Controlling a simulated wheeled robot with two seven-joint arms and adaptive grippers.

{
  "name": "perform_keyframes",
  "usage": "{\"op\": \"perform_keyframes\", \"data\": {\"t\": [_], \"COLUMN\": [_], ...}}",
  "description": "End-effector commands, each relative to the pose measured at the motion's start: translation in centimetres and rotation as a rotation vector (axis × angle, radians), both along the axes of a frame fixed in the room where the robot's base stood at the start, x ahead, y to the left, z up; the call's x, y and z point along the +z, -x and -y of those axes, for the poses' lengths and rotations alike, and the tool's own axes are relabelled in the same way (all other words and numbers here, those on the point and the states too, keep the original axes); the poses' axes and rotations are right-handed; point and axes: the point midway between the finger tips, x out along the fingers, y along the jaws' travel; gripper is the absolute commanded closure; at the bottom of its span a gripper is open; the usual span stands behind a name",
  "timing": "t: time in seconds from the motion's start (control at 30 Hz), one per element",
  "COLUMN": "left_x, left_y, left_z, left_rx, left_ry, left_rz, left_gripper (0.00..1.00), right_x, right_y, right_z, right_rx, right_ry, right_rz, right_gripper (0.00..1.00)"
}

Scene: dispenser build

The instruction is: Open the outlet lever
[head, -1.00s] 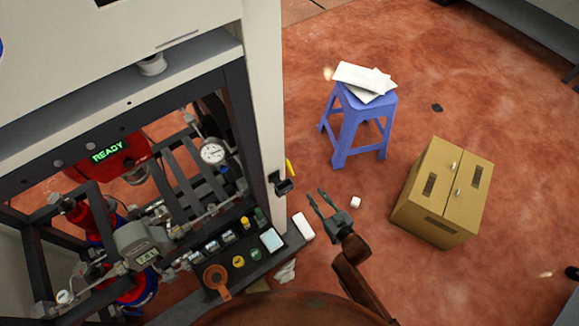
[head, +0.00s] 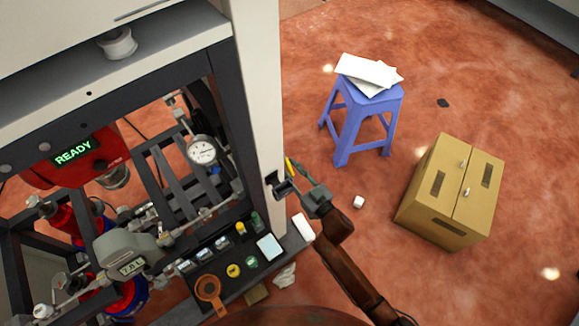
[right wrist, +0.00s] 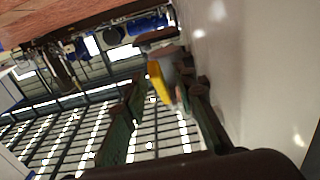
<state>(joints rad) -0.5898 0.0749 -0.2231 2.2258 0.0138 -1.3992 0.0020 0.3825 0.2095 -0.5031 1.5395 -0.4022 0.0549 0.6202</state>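The outlet lever has a yellow handle (head: 290,166) on the right side of the machine's white post, by a small dark fitting. In the right wrist view the yellow lever (right wrist: 158,82) shows ahead, in line with the gap between my fingers. My right gripper (head: 292,189) is at the lever and fitting, beside the post. In the right wrist view the right gripper's two fingers (right wrist: 163,112) are spread apart, one on each side of the lever. I cannot tell whether either touches it. My left gripper is out of view.
The machine's white post (head: 258,110) stands close to the left of my right gripper. A blue stool (head: 350,125) with papers and a tan cabinet (head: 425,205) stand to the right.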

Motion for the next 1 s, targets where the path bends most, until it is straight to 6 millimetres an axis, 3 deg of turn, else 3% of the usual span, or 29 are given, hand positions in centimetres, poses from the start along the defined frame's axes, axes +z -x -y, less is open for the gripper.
{"op": "perform_keyframes", "data": {"t": [0.37, 0.77, 1.0], "left_x": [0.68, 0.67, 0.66], "left_y": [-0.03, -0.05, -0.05], "left_z": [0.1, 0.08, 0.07], "left_rx": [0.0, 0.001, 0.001], "left_ry": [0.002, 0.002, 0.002], "left_rz": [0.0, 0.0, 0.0], "left_gripper": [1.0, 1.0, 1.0], "right_x": [0.04, 0.02, 0.0], "right_y": [-0.36, -0.35, -0.34], "right_z": [-0.29, -0.27, -0.26], "right_rx": [0.0, 0.0, 0.0], "right_ry": [-0.001, 0.0, 0.0], "right_rz": [-0.001, 0.0, 0.0], "right_gripper": [0.74, 1.0, 1.0]}}
